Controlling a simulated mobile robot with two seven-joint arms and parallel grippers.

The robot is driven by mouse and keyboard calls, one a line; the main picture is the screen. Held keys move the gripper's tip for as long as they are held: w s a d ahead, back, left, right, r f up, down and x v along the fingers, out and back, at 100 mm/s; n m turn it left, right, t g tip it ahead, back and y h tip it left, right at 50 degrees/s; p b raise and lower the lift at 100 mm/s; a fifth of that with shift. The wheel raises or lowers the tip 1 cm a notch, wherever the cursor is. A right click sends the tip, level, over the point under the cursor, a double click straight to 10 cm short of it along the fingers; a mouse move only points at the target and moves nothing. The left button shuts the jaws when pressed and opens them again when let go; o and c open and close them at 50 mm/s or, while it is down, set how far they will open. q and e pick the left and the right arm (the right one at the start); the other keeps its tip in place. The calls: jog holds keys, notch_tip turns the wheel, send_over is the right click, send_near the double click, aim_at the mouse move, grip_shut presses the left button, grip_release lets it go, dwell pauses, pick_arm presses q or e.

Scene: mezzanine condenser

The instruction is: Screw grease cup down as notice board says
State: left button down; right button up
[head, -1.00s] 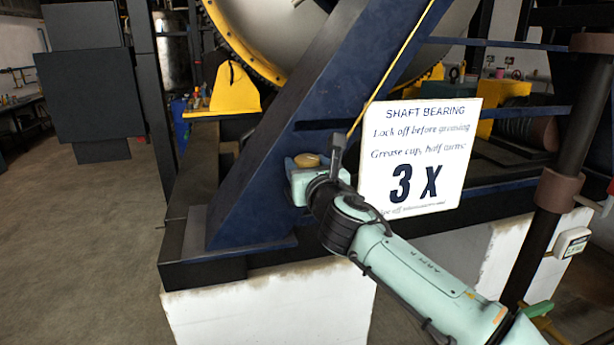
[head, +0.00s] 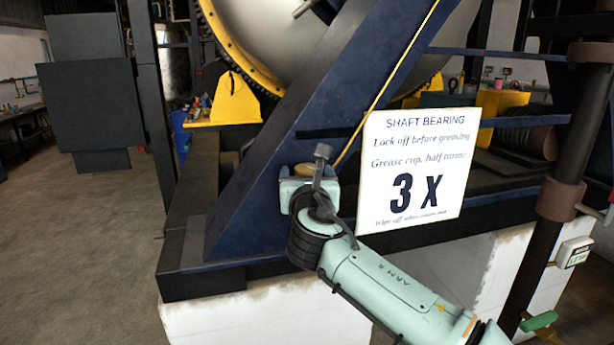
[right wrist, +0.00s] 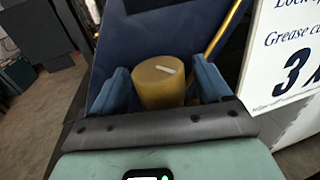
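The grease cup is a round brass-coloured cylinder with a pale mark on its top. It stands upright between the two blue finger pads in the right wrist view (right wrist: 158,88). The notice board (head: 413,170) reads "Shaft bearing", "Lock off before greasing", "Grease cup, half turns: 3 X". My left gripper is out of view.
The sloping blue beam (head: 300,130) rises just behind the cup. A yellow rod (head: 385,85) runs along it. A dark post (head: 560,190) stands at the right. A white plinth (head: 265,312) lies below. Open floor (head: 80,240) is at the left.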

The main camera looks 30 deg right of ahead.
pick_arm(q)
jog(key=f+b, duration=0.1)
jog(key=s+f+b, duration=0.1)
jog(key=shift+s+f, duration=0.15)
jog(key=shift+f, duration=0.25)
pick_arm(e)
jog(key=v, duration=1.3)
jog(key=shift+s, duration=0.2)
